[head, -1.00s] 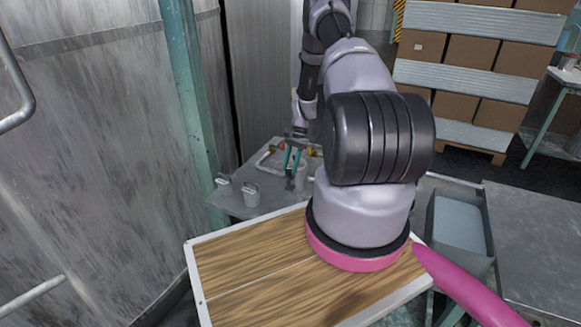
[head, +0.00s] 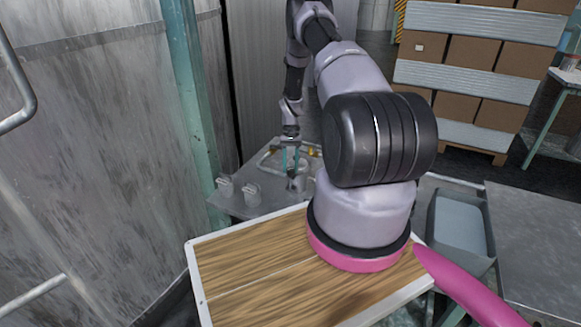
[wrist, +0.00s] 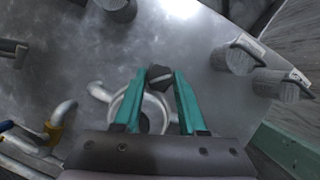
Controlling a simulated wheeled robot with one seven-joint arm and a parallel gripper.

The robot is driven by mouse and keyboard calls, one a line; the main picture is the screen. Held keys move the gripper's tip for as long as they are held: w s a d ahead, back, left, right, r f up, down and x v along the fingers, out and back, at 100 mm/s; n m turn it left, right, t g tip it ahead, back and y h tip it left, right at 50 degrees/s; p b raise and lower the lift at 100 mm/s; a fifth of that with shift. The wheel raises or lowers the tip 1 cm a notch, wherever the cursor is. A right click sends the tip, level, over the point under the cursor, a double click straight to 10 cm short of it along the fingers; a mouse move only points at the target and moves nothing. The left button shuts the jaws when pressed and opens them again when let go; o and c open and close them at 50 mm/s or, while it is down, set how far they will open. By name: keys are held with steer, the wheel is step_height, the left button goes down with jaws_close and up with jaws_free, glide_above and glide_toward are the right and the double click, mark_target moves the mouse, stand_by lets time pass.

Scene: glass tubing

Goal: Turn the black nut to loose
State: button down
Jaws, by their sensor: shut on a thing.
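The black nut (wrist: 160,77) is a small dark angular piece with a light line across it, seen in the wrist view between my fingertips. My gripper (wrist: 161,80) has two teal fingers and is shut on the nut, one finger on each side. Below the nut is a round pale metal ring or pipe end (wrist: 156,113), partly covered by the fingers. In the head view my gripper (head: 290,160) points down over the far grey metal table, and the nut is too small to make out there.
Grey cups with handles (wrist: 233,58) stand on the metal table (head: 232,203). A bent pipe with a yellow part (wrist: 55,130) lies at the wrist view's left. A wooden-topped surface (head: 235,275) is nearer. A grey bin (head: 460,225) stands right.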

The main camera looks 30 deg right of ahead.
stand_by(0.4)
steer(key=c, duration=0.7)
jaws_free()
steer(key=shift+c, duration=0.2)
steer(key=v, duration=1.1)
